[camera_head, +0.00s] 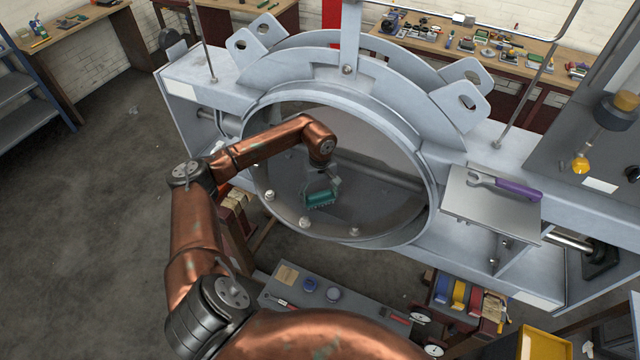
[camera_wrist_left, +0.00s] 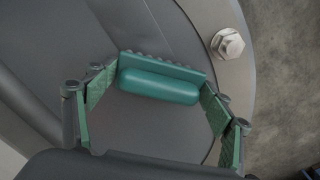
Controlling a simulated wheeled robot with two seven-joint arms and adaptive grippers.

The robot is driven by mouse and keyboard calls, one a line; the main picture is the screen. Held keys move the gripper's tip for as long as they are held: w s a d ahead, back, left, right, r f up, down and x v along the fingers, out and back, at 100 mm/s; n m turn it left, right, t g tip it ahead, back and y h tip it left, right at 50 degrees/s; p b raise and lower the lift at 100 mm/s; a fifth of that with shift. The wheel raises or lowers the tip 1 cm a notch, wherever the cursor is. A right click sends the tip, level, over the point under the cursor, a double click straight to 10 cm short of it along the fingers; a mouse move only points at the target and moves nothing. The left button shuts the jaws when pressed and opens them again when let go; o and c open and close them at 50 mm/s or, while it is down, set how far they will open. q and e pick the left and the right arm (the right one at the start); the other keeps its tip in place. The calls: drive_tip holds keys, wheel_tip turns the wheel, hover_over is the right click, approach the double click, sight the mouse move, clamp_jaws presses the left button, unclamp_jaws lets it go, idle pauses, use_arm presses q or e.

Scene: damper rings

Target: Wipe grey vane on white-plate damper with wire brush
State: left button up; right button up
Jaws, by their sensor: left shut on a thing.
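The large round damper ring (camera_head: 243,170) stands upright in a pale grey frame, with white plates (camera_head: 180,88) on it. Its grey vane (camera_head: 375,190) fills part of the opening and also shows in the left wrist view (camera_wrist_left: 110,35). My left gripper (camera_head: 320,190) reaches into the ring and is shut on the green wire brush (camera_head: 320,199). In the left wrist view the brush (camera_wrist_left: 160,82) lies between the two green finger pads, its bristle side toward the vane. I cannot tell whether the bristles touch the vane. My right gripper is not in view.
Bolts (camera_head: 305,222) line the ring's inner lower edge; one bolt (camera_wrist_left: 228,44) is close to the brush. A purple-handled wrench (camera_head: 505,187) lies on a shelf (camera_head: 470,208) to the right. A grey tray (camera_head: 290,305) with small items is below. A cluttered bench (camera_head: 430,40) stands behind.

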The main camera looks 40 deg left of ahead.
use_arm(q)
drive_tip(key=r, duration=0.2)
drive_tip(key=r+p, duration=0.1)
drive_tip(key=shift+w+d+r, duration=0.15)
drive_tip(key=shift+w+r, duration=0.1)
drive_tip(key=shift+w, duration=0.05)
drive_tip(key=shift+r+p, duration=0.6)
drive_tip(key=shift+r, duration=1.3)
drive_tip(key=shift+f, duration=0.1)
